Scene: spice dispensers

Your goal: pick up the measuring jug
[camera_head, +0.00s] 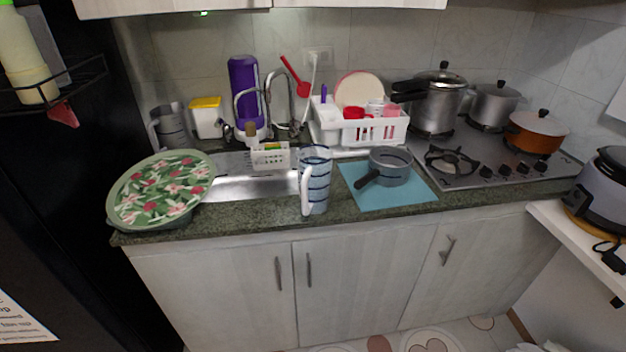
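The measuring jug (318,180) is clear with dark markings and a pale handle on its left side. It stands upright near the front edge of the counter, in front of the sink's right end. Another jug-like container (172,127), greyish and see-through, stands at the back left of the counter. Neither of my grippers shows in the head view.
A green floral tray (160,190) lies left of the jug, and a grey pan (390,166) sits on a blue mat (393,194) to its right. The sink (245,187), a white dish rack (362,131) and a stove (490,160) with pots are around it. Cabinet doors face the front.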

